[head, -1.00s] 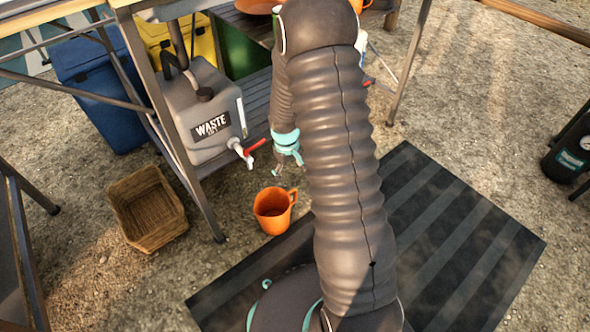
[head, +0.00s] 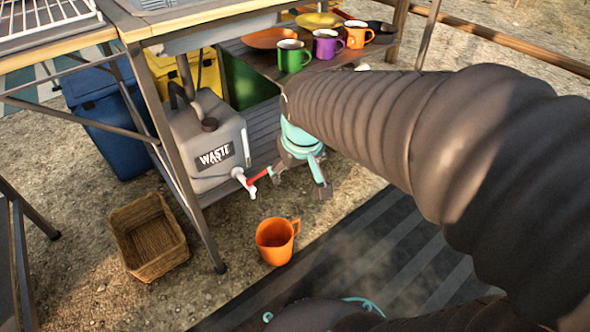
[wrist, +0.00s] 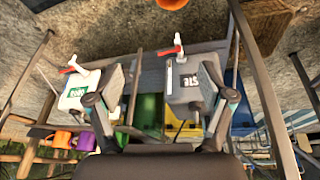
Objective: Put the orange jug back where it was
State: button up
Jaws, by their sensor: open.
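The orange jug (head: 275,242) stands upright on the gravel in the head view, beside the dark mat, with its handle to the right. It lies below and in front of the red-handled tap (head: 253,178) of the grey WASTE container. Its edge also shows at the top of the wrist view (wrist: 172,4). My gripper (head: 300,184) is above and a little right of the jug, close to the tap in the picture, and apart from the jug. In the wrist view my gripper (wrist: 160,108) has its fingers spread wide with nothing held between them.
The grey WASTE container (head: 205,140) stands on a low slatted shelf. A wicker basket (head: 148,238) sits on the gravel to the left. Green, purple and orange mugs (head: 325,43) stand on a table behind. A table leg (head: 175,150) rises between basket and jug.

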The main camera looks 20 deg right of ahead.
jog(key=s+a+r+t, duration=0.1)
jog(key=s+r, duration=0.3)
jog(key=s, duration=0.6)
jog(key=shift+s+a+m, duration=0.25)
jog(key=shift+a+m, duration=0.15)
jog(key=shift+r, duration=0.25)
notch_tip(320, 180, up, 5)
jog(key=p, duration=0.5)
